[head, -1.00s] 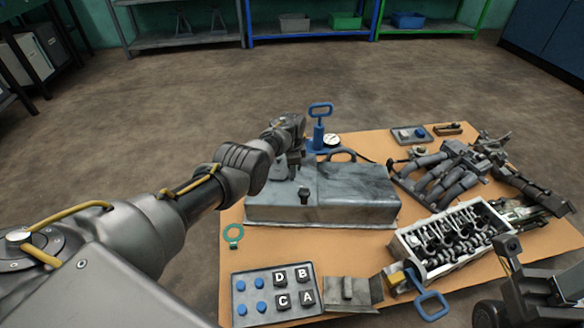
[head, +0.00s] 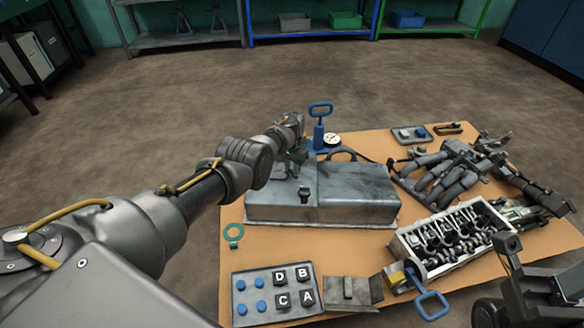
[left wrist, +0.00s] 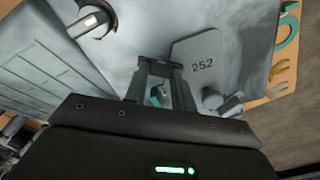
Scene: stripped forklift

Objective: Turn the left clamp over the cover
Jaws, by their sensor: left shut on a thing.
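The grey metal cover (head: 345,195) lies on the orange tabletop. In the left wrist view it bears a plate marked 252 (left wrist: 203,62). My left gripper (head: 298,160) is over the cover's far left part, pointing down. In the left wrist view my left gripper (left wrist: 160,88) is shut on a small dark and green piece, which I take for the left clamp (left wrist: 159,97); the fingers hide most of it. A small dark knob (head: 304,196) stands at the cover's near side. Dark parts at the lower right seem to be my right arm; its fingers are not clear.
A blue-handled pump with gauge (head: 319,135) stands behind the cover. A tray of lettered blocks and blue knobs (head: 272,291), a green ring (head: 233,235), an engine block (head: 455,240) and a manifold (head: 440,170) lie around. Bare tabletop shows in front of the cover.

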